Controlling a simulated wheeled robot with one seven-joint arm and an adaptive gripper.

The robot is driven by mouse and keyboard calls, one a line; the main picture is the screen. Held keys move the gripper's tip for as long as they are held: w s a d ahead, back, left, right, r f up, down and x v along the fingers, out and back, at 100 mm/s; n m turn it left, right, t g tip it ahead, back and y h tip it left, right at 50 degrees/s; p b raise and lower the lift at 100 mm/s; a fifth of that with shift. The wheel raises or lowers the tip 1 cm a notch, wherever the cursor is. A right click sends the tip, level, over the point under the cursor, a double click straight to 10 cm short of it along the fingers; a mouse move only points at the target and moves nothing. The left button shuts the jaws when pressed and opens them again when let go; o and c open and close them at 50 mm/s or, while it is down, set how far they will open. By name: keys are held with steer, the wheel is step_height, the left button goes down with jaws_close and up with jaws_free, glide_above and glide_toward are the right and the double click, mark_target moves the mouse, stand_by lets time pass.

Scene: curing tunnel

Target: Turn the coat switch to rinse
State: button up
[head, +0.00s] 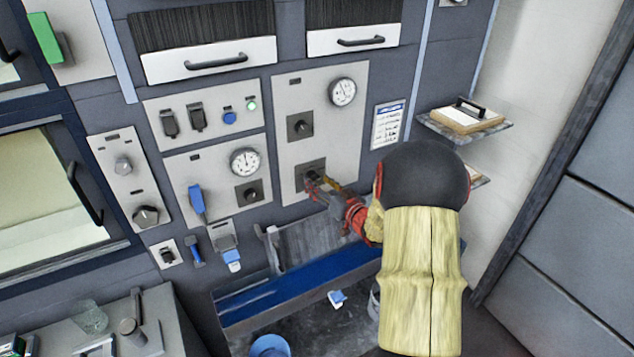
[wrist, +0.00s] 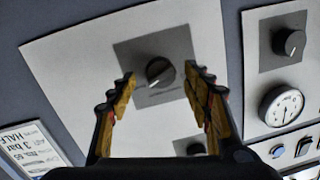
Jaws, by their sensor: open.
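A dark rotary knob (wrist: 160,72) on a square dark plate shows in the wrist view, framed between the fingers of my gripper. It has a light line across its face, slanted in that view. Its lettering is too small to read, so I cannot confirm its name. In the head view, my gripper (head: 322,184) is open in front of this lower knob on the right-hand panel (head: 345,135) and partly covers it. The fingers stand on either side of the knob in the wrist view; I cannot tell whether they touch it.
A similar knob (head: 300,126) sits higher on the same panel, below a gauge (head: 342,92). The panel to the left has another gauge (head: 245,162), a knob (head: 249,192) and a blue lever (head: 196,200). A shelf (head: 465,125) juts out at right, and a blue-edged trough (head: 290,290) lies below.

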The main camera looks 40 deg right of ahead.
steer(key=s+a, duration=0.1)
steer(key=s, duration=0.9)
steer(key=shift+a+r, duration=0.3)
steer(key=shift+r, duration=0.1)
steer(key=shift+s, duration=0.1)
steer(key=s+d+f+m+g+h, duration=0.1)
steer(key=s+d+f+g, duration=0.2)
steer(key=f, duration=0.2)
steer(key=s+d+f+g+h, duration=0.2)
steer(key=s+d+f+g, duration=0.1)
steer(key=f, duration=0.3)
steer(key=s+a+m+g, duration=0.25)
steer(key=s+g, duration=0.35)
steer(key=s, duration=0.3)
steer(key=s+a+r+n+y+b, duration=0.1)
steer(key=a+r, duration=0.4)
steer(key=a, duration=0.8)
steer(key=s+a+r+n+y+b, duration=0.1)
steer(key=a+r+n, duration=0.3)
steer(key=a, duration=0.9)
steer(key=s+a+r+n+y+b, duration=0.1)
steer(key=a+r+n+y, duration=0.1)
steer(key=a+r, duration=0.5)
steer(key=a+y, duration=0.1)
steer(key=a, duration=0.4)
steer(key=shift+s+a+r+n+t+y+b, duration=0.25)
steer(key=shift+a+r+n+t+y+b, duration=0.05)
steer(key=shift+a+r+n+t, duration=0.1)
